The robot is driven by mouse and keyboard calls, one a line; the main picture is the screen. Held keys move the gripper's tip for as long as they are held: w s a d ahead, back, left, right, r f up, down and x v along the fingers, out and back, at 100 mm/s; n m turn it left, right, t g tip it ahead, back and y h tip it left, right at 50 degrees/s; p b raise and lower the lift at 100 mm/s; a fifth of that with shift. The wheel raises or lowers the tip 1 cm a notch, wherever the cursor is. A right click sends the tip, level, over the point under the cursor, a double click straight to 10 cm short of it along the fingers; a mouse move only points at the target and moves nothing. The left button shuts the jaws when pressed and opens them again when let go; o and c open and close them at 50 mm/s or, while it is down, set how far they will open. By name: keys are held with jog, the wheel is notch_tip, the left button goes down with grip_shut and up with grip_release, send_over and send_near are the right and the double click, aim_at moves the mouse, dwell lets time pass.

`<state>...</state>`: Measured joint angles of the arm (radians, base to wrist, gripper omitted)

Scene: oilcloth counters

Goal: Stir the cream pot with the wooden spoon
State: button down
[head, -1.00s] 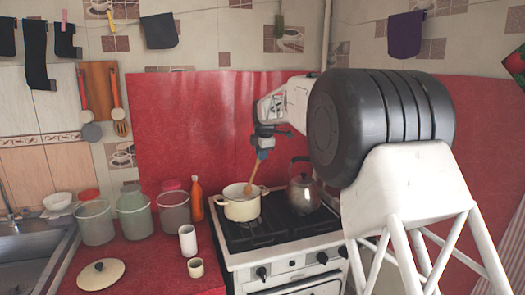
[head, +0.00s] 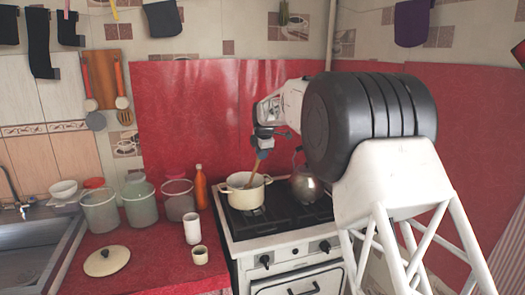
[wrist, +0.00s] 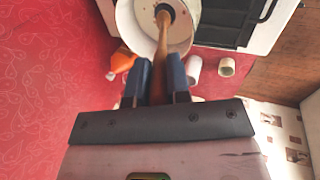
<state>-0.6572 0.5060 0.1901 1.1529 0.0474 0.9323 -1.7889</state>
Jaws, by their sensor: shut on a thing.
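The cream pot (head: 240,198) stands open on the stove's left side, with its two side handles showing. My gripper (head: 264,151) is above it, shut on the upper part of the wooden spoon (head: 256,169). The spoon slants down to the left and its lower end is inside the pot. In the wrist view the spoon's handle (wrist: 162,45) runs between the two blue fingers of my gripper (wrist: 159,75) into the pot (wrist: 125,17). The pot's rim hides the spoon's tip in the head view.
A metal kettle (head: 306,187) stands right of the pot, partly behind my arm. An orange bottle (head: 201,190) and several canisters stand left of the stove. A white cup (head: 192,229), a smaller cup (head: 200,255) and a cream lid (head: 106,261) are on the red counter.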

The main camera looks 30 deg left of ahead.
jog(key=shift+s+a+x, duration=0.1)
jog(key=shift+s+x, duration=0.05)
jog(key=shift+x, duration=0.7)
jog(key=shift+s+a+x, duration=0.1)
jog(key=shift+s+x, duration=0.05)
jog(key=shift+x, duration=0.7)
jog(key=shift+w+d, duration=0.1)
jog(key=shift+w, duration=0.05)
